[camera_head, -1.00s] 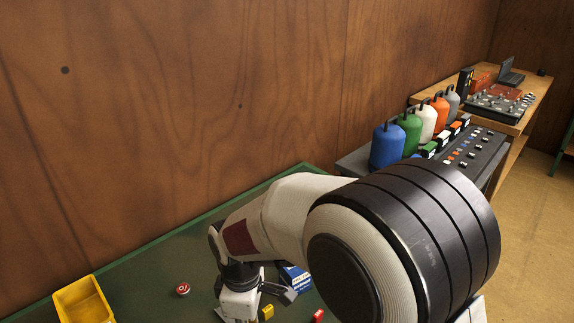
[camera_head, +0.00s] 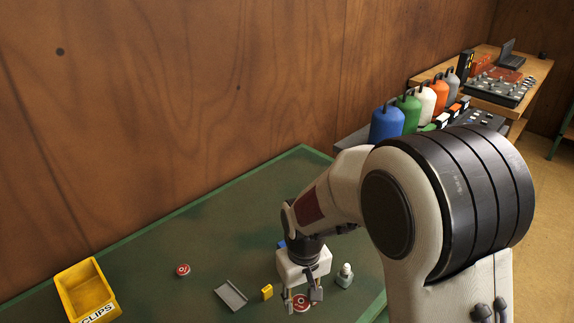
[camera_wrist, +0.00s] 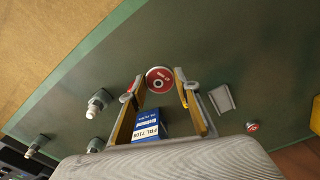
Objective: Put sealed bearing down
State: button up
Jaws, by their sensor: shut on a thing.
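My gripper (camera_head: 301,299) is low over the green bench, its fingers pointing down. In the wrist view, its two fingers (camera_wrist: 160,92) stand either side of a round red disc with a pale centre, which I take for the sealed bearing (camera_wrist: 160,80). The fingers are shut on it near their tips. The bearing also shows in the head view (camera_head: 302,304), partly hidden by the fingers. I cannot tell whether it touches the bench. A similar small red disc (camera_head: 183,270) lies apart on the bench to the left.
The green bench (camera_head: 215,235) is mostly clear. A grey bracket (camera_head: 231,296), yellow block (camera_head: 267,292) and small bottle (camera_head: 344,276) are near my gripper. A blue labelled box (camera_wrist: 150,123) is close by. A yellow clips bin (camera_head: 87,289) stands at left.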

jog(key=d+m, duration=0.1)
jog(key=d, duration=0.3)
jog(key=d+f+m, duration=0.1)
jog(key=d+m, duration=0.1)
jog(key=d, duration=0.3)
jog(key=d+m, duration=0.1)
jog(key=d, duration=0.4)
jog(key=shift+w+f+m, duration=0.25)
jog(key=shift+w+m, duration=0.05)
jog(key=shift+w, duration=0.05)
jog(key=shift+w+a, duration=0.1)
dwell(0.5)
jog(key=shift+m, duration=0.6)
jog(key=w+a, duration=0.1)
jog(key=a, duration=0.2)
jog(key=w+a, duration=0.1)
jog(key=a, duration=0.2)
jog(key=w+a, duration=0.1)
jog(key=a, duration=0.2)
jog(key=shift+w+r, duration=0.2)
jog(key=shift+r, duration=0.2)
jog(key=w+a+m, duration=0.1)
jog(key=a, duration=0.7)
notch_tip(320, 180, up, 2)
jog(key=m, duration=0.2)
send_over(214, 313)
jog(key=shift+a, duration=0.1)
jog(key=shift+f, duration=1.95)
jog(key=shift+f, duration=0.1)
